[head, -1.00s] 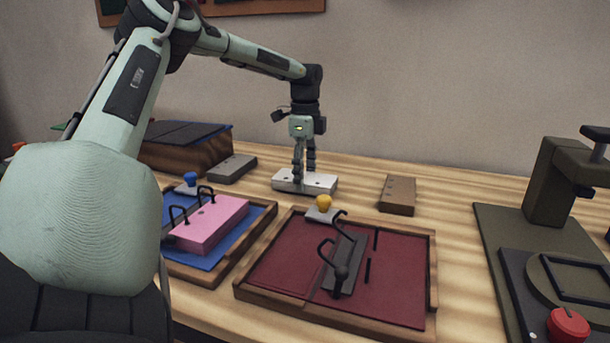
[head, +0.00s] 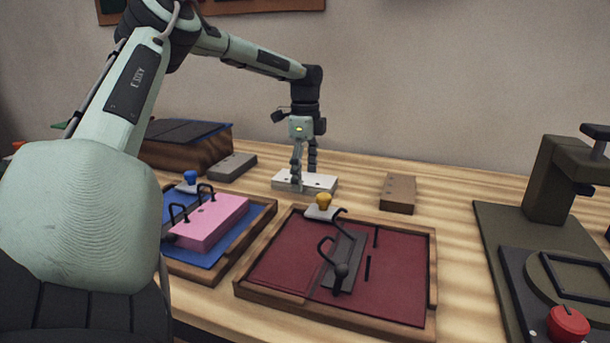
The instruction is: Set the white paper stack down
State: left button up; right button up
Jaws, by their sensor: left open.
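The white paper stack (head: 322,185) lies flat on the wooden table, behind the red tray. Small dark marks show on its top. My left gripper (head: 305,178) points straight down over the stack, its fingers apart, with the fingertips at or just above the stack's left half. I cannot tell whether a fingertip still touches it. My right gripper is out of view.
A grey block (head: 232,167) lies left of the stack and a brown block (head: 398,193) right of it. A dark press (head: 555,185) stands right.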

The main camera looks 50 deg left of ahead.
aim_at(304, 178)
pick_arm(q)
notch_tip(304, 178, up, 12)
jog(key=shift+r, duration=0.15)
jog(key=shift+s, duration=0.1)
dwell(0.4)
